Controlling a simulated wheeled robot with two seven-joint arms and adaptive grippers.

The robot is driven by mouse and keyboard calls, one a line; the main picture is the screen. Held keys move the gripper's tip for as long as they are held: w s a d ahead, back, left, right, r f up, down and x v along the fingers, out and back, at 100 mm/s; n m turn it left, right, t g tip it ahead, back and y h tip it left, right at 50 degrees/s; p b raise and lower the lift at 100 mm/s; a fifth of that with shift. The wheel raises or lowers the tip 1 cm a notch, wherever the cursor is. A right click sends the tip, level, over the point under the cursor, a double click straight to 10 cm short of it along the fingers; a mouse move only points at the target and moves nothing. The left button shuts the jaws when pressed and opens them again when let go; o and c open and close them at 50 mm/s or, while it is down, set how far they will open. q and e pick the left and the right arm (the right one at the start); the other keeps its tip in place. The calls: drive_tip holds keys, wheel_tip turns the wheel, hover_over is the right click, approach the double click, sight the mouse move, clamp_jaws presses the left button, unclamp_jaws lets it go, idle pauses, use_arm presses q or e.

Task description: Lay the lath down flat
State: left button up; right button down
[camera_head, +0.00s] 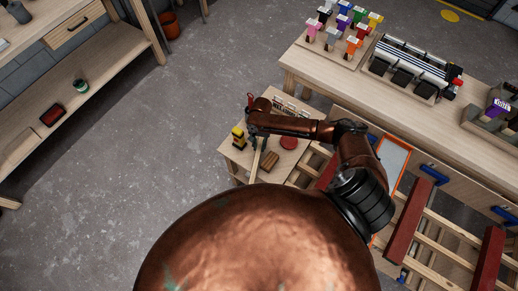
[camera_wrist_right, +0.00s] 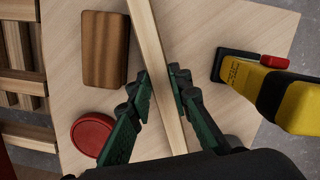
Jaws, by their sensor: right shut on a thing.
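The lath is a narrow pale wooden strip (camera_wrist_right: 152,38), running from the top edge of the right wrist view down between my fingers. My right gripper (camera_wrist_right: 163,86) is shut on it, with green fingers on both sides. In the head view the right gripper (camera_head: 258,137) is over the small wooden table (camera_head: 235,155), and the lath (camera_head: 256,162) shows as a thin pale strip below it. Whether the lath touches the tabletop cannot be told. Its far ends are cut off or hidden. My left gripper is not in view.
On the small table are a brown wooden block (camera_wrist_right: 105,48), a red round disc (camera_wrist_right: 92,133) and a yellow-and-black tool (camera_wrist_right: 285,95). Racks with red battens (camera_head: 408,215) lie at the right.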

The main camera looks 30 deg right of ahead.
drive_tip(key=shift+f, duration=1.25)
drive_tip(key=shift+a+f, duration=0.1)
drive_tip(key=c, duration=2.2)
unclamp_jaws()
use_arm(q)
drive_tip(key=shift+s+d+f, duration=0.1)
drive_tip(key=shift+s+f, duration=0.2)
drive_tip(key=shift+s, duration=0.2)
use_arm(e)
drive_tip(key=o, duration=0.4)
drive_tip(key=shift+o, duration=0.2)
